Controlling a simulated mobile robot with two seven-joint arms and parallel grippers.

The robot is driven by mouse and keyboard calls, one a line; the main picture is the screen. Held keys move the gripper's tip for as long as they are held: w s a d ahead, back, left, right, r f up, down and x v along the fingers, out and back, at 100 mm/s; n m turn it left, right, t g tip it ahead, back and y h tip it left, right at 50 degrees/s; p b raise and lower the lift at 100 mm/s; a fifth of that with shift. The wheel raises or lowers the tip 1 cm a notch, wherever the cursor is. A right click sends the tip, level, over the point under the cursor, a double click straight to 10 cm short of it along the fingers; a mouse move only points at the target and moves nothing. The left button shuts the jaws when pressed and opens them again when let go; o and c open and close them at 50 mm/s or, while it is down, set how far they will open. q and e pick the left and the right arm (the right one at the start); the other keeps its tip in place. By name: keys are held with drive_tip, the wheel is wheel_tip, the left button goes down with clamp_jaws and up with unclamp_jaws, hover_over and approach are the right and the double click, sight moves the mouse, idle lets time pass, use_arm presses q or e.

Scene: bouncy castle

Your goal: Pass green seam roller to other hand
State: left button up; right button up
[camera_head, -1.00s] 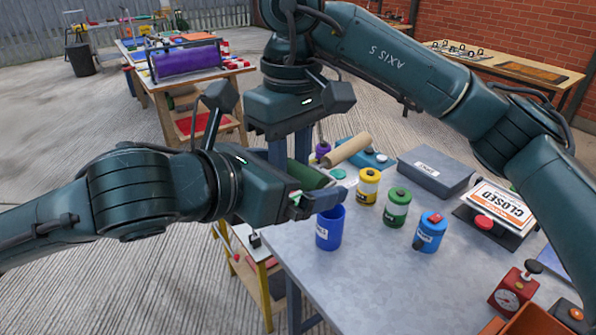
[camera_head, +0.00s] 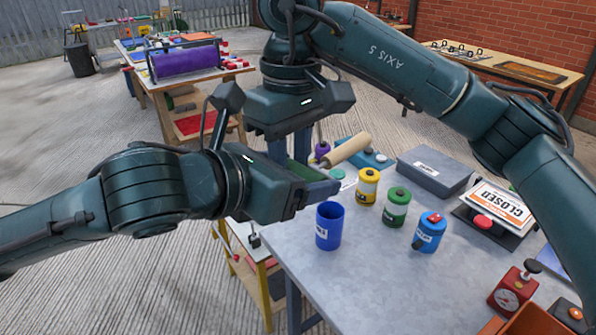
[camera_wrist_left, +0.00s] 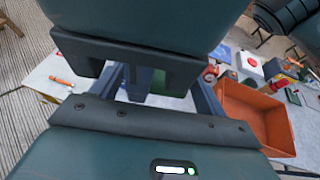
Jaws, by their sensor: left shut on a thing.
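The green seam roller has a green part (camera_head: 301,168) showing between my two grippers in the head view. My left gripper (camera_head: 318,184) comes in from the left and is shut on the green part. My right gripper (camera_head: 292,148) points down from above with its fingers around the green part; it looks shut on it, though the contact is mostly hidden. The left wrist view shows a strip of green (camera_wrist_left: 158,82) between the fingers, largely covered.
An orange bin (camera_wrist_left: 255,118) shows in the wrist view. The table's front middle is clear.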

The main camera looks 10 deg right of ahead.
drive_tip(key=o, duration=1.2)
drive_tip(key=shift+c, duration=0.2)
drive_tip(key=shift+r, duration=0.1)
